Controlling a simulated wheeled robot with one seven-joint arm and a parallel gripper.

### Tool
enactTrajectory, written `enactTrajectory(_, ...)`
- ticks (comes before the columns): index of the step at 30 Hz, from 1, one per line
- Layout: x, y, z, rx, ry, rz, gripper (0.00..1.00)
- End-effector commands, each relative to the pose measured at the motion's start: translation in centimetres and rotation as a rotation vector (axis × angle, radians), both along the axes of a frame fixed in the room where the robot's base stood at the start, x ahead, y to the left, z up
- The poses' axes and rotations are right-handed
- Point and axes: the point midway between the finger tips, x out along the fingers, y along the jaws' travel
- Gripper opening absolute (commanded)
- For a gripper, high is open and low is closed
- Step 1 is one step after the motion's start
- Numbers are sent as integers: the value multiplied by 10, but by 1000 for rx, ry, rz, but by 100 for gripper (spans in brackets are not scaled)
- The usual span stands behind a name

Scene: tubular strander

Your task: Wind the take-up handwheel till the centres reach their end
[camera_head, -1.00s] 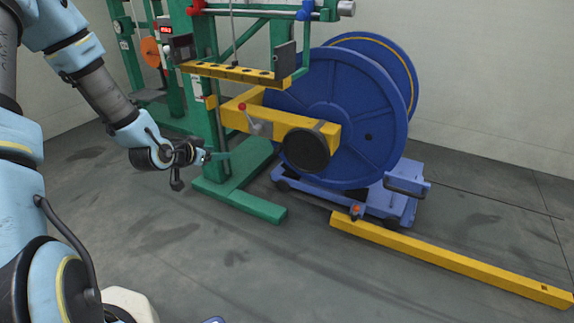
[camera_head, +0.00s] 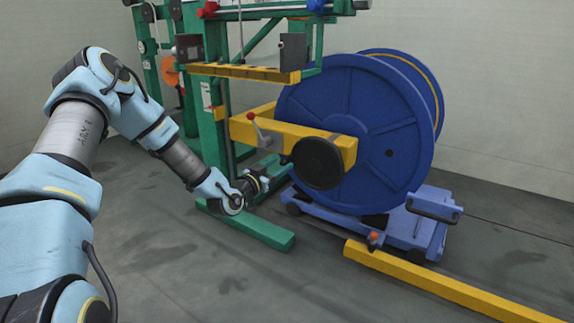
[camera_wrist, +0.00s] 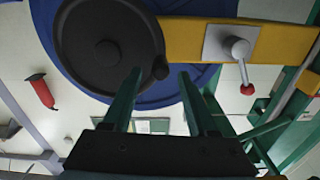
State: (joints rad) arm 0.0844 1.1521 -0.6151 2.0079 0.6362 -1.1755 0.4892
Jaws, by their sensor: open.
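The take-up handwheel is a black disc (camera_head: 318,162) on the near end of the yellow arm (camera_head: 300,138), in front of the blue reel (camera_head: 385,130). In the wrist view the handwheel (camera_wrist: 105,48) fills the upper left, with a small black knob (camera_wrist: 160,69) on its rim. My gripper (camera_head: 283,170) is just left of and below the handwheel. In the wrist view the two green fingers of my gripper (camera_wrist: 160,76) stand apart, with nothing held. The knob appears between the fingertips; the remaining distance cannot be told. The centres are hidden.
A lever with a red ball (camera_head: 251,116) sits on the yellow arm, left of the handwheel. A green frame (camera_head: 208,135) stands behind my gripper. A blue trolley (camera_head: 425,215) is under the reel, and a yellow beam (camera_head: 440,283) lies on the floor. Floor at the front is open.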

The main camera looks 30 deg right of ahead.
Motion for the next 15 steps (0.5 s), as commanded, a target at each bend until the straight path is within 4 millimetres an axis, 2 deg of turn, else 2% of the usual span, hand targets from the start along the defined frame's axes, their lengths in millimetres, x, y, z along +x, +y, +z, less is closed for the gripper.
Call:
enactTrajectory(6,16,-29,-2,-1,0,0,58)
enactTrajectory(15,22,-40,0,0,1,1,58)
